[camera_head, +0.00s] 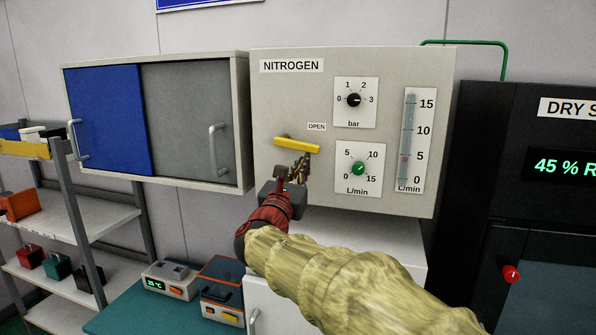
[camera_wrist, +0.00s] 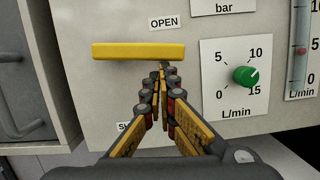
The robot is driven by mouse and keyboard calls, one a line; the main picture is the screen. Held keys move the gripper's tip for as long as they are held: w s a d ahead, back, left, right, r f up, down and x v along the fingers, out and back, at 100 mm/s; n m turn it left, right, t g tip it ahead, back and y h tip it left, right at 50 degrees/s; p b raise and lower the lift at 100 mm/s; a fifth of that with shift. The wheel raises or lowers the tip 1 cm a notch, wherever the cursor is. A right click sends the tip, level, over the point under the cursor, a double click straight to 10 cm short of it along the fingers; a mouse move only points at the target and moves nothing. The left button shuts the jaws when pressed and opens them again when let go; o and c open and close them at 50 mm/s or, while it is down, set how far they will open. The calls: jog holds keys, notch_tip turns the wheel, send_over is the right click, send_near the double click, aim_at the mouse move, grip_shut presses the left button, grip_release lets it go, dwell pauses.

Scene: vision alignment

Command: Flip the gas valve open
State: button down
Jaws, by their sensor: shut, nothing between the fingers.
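The gas valve's yellow lever (camera_head: 297,145) lies nearly level on the front of the nitrogen panel (camera_head: 270,100), just below the OPEN label (camera_head: 316,126). In the wrist view the lever (camera_wrist: 130,51) also lies level, below the OPEN label (camera_wrist: 164,22) and above a second label beginning with S (camera_wrist: 124,127), which my fingers partly hide. My gripper (camera_head: 300,163) is shut and empty, its fingertips just below the right part of the lever. In the wrist view the fingers (camera_wrist: 161,72) converge under the lever. I cannot tell whether they touch it.
Right of the lever are a green flow knob (camera_head: 358,168), a black bar knob (camera_head: 354,100) and a flow tube (camera_head: 409,130). A cabinet (camera_head: 190,115) with handles stands close on the left. A dark dry-storage unit (camera_head: 500,190) is on the right.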

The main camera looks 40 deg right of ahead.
jog(key=shift+s+d+r, duration=0.1)
jog(key=shift+s+r, duration=0.05)
jog(key=shift+r, duration=0.2)
dwell(0.6)
jog(key=s+a+f+b, duration=0.4)
jog(key=s+a+f, duration=0.2)
jog(key=a, duration=0.1)
jog(key=shift+a+f, duration=0.2)
jog(key=shift+a, duration=0.15)
jog(key=shift+w, duration=0.1)
dwell(0.5)
